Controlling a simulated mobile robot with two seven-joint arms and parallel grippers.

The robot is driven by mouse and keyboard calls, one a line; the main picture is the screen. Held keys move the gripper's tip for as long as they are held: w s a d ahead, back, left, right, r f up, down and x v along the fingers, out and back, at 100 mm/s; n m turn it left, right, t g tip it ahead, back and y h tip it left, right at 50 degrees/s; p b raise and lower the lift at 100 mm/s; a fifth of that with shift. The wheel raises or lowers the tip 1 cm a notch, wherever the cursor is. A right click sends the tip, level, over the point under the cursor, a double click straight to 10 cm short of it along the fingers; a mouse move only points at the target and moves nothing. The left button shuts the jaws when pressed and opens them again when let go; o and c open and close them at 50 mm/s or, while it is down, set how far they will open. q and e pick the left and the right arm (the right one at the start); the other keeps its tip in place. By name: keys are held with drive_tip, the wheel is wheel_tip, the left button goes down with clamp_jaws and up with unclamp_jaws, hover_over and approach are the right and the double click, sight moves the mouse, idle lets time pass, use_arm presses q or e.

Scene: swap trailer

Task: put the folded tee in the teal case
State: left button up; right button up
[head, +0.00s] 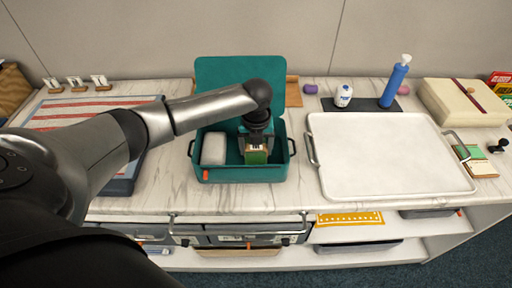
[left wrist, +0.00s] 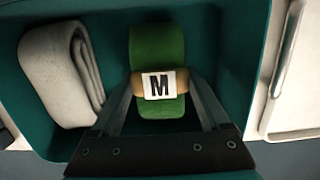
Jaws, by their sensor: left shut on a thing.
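The teal case (head: 219,175) stands open on the counter, its lid (head: 215,80) raised at the back. A rolled grey-white cloth (head: 214,148) lies in its left part, and it also shows in the left wrist view (left wrist: 62,75). A green folded tee (left wrist: 160,45) with a tan band and a white "M" label is inside the case's walls, right of the grey roll. My left gripper (left wrist: 160,108) reaches down into the case and is shut on the green tee, near the band. Whether the tee touches the case floor is unclear. My right gripper is not in view.
A white tray (head: 390,155) with handles stands close to the right of the case. A blue pump bottle (head: 394,84) and a small white bottle (head: 343,96) stand behind it. A cream box (head: 462,101) is at the back right. Lower shelves (head: 350,235) run below the counter.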

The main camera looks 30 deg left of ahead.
sight(256, 152)
use_arm(q)
drive_tip(key=shift+f, duration=0.15)
drive_tip(key=o, duration=1.3)
drive_tip(key=shift+o, duration=0.2)
wheel_tip(256, 152, up, 12)
drive_tip(key=s+d+p, duration=0.1)
drive_tip(key=p, duration=0.1)
drive_tip(key=shift+s, duration=0.25)
